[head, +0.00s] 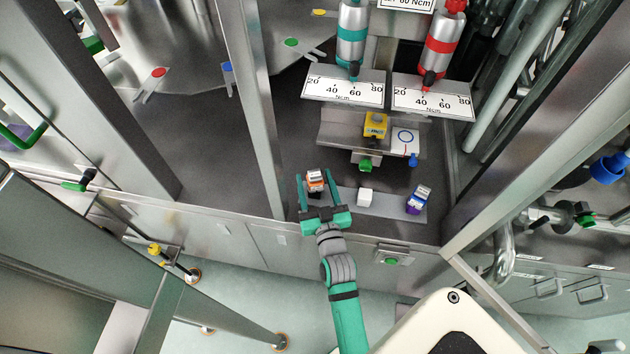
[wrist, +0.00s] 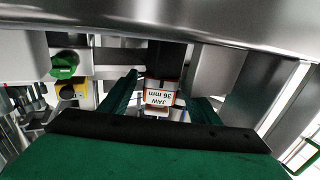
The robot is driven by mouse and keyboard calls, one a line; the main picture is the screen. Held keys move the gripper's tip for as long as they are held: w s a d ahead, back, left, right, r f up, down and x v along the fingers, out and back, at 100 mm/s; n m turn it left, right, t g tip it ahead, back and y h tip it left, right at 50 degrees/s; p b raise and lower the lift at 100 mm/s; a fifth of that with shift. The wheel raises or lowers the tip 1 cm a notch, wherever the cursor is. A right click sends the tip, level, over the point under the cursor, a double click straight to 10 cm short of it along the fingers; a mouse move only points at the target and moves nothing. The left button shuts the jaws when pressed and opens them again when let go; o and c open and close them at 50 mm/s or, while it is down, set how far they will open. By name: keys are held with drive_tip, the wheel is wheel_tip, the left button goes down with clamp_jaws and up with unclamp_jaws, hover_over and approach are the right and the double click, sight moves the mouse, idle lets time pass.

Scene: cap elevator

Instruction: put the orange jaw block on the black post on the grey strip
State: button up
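The orange jaw block (head: 316,181), with a white label reading "JAW 36 mm", stands at the left end of the grey strip (head: 390,207) in the head view. It also shows in the wrist view (wrist: 160,98), its label upside down. My gripper (head: 316,176) is open, with one teal finger on each side of the block. In the wrist view a gap shows between the block and each finger. A dark upright shape (wrist: 163,62) adjoins the block there; I cannot tell if it is the black post or whether the block rests on it.
A white block (head: 365,197) and a purple block (head: 419,199) stand on the strip to the right. A yellow block (head: 375,125) and a green part (head: 365,165) are behind, below two dial plates (head: 343,89). A metal upright (head: 250,110) stands close to my gripper's left.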

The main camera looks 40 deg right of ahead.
drive_tip(key=v, duration=1)
drive_tip(key=shift+s+a, duration=0.25)
drive_tip(key=shift+s, duration=0.1)
idle(0.3)
